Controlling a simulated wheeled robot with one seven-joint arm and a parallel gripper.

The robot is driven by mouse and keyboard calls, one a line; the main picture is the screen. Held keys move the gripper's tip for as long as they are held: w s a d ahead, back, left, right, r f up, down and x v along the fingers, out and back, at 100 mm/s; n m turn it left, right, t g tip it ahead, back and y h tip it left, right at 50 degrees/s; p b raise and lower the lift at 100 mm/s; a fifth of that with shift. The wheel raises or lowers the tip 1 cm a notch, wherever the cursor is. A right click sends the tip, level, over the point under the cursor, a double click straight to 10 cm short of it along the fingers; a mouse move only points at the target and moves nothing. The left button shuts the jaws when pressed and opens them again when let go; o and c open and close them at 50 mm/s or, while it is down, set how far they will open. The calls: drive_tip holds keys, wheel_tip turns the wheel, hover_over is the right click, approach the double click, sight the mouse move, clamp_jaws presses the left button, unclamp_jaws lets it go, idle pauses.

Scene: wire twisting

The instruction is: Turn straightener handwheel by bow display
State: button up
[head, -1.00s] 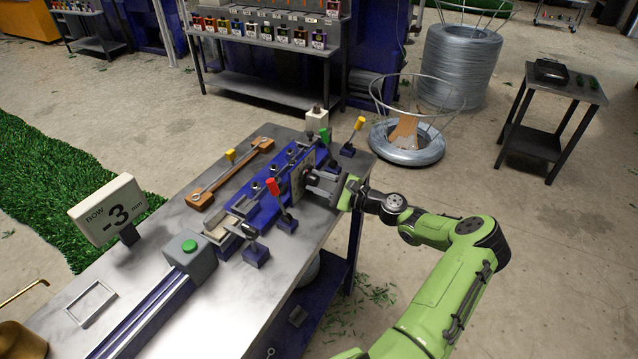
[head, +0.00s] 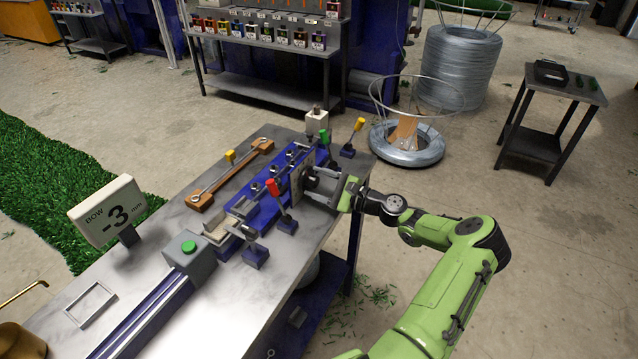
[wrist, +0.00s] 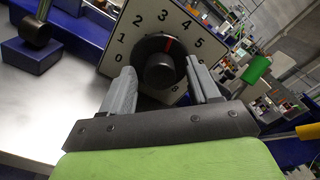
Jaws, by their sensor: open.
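The handwheel (wrist: 160,68) is a dark round knob with a red mark, on a white numbered dial plate (wrist: 112,42). The red mark points up, between the 3 and the 4. In the head view the dial plate (head: 299,178) stands on the blue straightener (head: 262,208). My gripper (wrist: 162,85) is open, with one finger on each side of the knob; I cannot tell whether they touch it. In the head view my gripper (head: 322,187) reaches the dial from the right. The bow display (head: 113,212) reads -3 mm.
A wooden block with a rod (head: 235,170) lies behind the straightener. A wire coil (head: 407,150) lies on the floor beyond.

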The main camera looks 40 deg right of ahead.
drive_tip(key=v, duration=1.5)
drive_tip(key=shift+s+p, duration=0.35)
drive_tip(key=shift+p, duration=0.1)
drive_tip(key=shift+d, duration=0.1)
